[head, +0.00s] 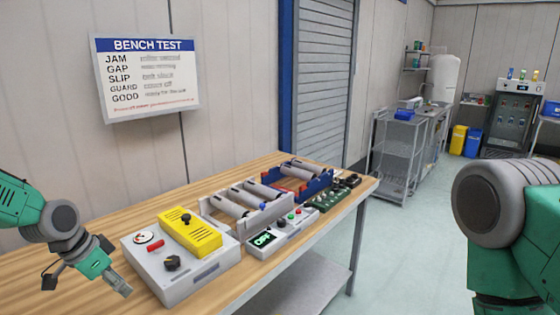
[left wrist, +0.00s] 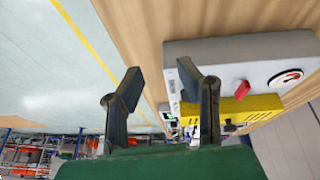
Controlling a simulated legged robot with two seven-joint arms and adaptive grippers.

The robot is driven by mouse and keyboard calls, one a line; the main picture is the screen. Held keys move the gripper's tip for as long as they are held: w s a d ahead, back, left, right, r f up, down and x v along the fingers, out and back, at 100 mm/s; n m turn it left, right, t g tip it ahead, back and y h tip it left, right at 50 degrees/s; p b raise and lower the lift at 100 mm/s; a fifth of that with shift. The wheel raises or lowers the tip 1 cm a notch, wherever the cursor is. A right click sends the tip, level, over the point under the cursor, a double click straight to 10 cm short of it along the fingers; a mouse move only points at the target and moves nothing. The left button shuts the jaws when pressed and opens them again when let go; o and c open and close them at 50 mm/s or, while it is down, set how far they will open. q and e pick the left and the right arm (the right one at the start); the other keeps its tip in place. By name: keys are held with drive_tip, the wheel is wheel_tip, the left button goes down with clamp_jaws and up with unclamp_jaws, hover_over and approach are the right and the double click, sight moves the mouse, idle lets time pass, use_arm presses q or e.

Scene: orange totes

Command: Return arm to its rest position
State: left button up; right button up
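My left gripper (head: 112,280) hangs at the lower left in the head view, at the end of my green arm. It is near the front left corner of a grey control box (head: 185,285) on the wooden bench. In the left wrist view, the two dark fingers of my left gripper (left wrist: 160,76) stand apart with nothing between them. The grey box (left wrist: 225,47) shows beyond and right of the fingers there. Part of my right arm, green with a grey joint, fills the right side of the head view. My right gripper is outside the frames.
The wooden bench (head: 120,228) carries a yellow block (head: 190,232) on the grey box, grey rollers in a holder (head: 262,218), a blue and red fixture (head: 305,182) and a small button panel (head: 283,233). A sign (head: 148,75) hangs on the wall. The floor (head: 410,245) right of the bench is clear.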

use_arm(q)
drive_tip(key=s+d+f+n+g, duration=0.1)
drive_tip(key=s+d+f+n, duration=0.1)
drive_tip(key=s+d+f, duration=0.5)
drive_tip(key=s+d+f+n+g, duration=0.1)
drive_tip(key=s+d+f+n, duration=0.1)
drive_tip(key=s+f, duration=0.8)
drive_tip(key=s+a+f+n+y, duration=0.1)
drive_tip(key=s+f+n+y, duration=0.15)
drive_tip(key=s, duration=1.45)
wheel_tip(320, 180, down, 11)
drive_tip(key=b, duration=1.2)
drive_tip(key=shift+a+y, duration=0.25)
drive_tip(key=shift+y, duration=0.1)
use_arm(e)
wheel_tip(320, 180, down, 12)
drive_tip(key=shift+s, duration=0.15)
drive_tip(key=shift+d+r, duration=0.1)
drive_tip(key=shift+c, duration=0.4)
